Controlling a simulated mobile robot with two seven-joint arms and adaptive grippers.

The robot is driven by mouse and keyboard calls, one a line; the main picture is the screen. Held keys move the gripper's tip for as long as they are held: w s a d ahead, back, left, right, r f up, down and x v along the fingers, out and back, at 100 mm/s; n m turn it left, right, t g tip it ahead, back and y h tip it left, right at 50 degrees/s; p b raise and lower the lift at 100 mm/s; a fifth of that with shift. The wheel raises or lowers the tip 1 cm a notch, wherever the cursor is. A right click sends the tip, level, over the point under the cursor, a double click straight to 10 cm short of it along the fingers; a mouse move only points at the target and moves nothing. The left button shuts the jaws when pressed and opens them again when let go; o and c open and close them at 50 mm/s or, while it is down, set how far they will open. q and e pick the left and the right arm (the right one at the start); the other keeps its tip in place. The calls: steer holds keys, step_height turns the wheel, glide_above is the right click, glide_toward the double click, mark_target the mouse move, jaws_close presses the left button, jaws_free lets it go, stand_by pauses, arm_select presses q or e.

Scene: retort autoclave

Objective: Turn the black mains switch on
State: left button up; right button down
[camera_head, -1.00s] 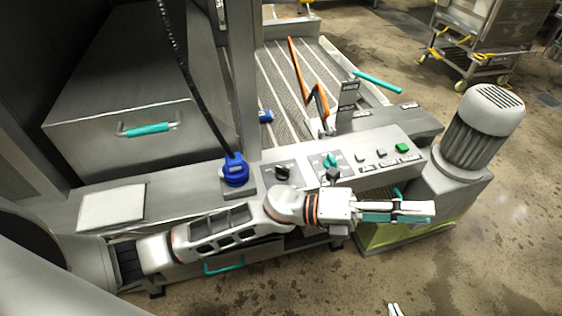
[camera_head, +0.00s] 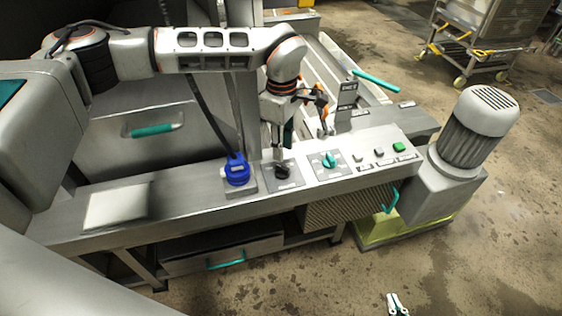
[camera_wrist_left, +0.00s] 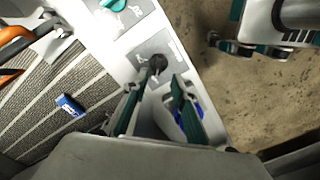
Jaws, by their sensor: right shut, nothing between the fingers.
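The black mains switch (camera_head: 283,171) is a round knob on a grey plate on the console, between the blue plug and the teal knob. It also shows in the left wrist view (camera_wrist_left: 157,64). My left gripper (camera_head: 279,148) points down just above and behind the switch. In the left wrist view its two fingers (camera_wrist_left: 155,88) are apart and empty, with the switch just beyond their tips; I cannot tell whether they touch it. My right gripper (camera_head: 398,304) shows only its fingertips at the bottom edge, shut and away from the console.
A blue plug (camera_head: 236,170) with a black cable stands left of the switch. A teal knob (camera_head: 329,160) and a green button (camera_head: 399,147) are to the right. An orange-handled lever (camera_head: 322,105) rises behind the console. A motor (camera_head: 477,125) stands at the right.

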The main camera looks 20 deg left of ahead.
mark_target(281, 166)
arm_select(q)
steer(key=shift+w+a+f, duration=0.1)
steer(key=shift+a, duration=0.25)
step_height(281, 166, down, 7)
steer(key=shift+d+f+p, duration=0.1)
steer(key=shift+f+p, duration=0.1)
steer(key=shift+p, duration=0.15)
jaws_close()
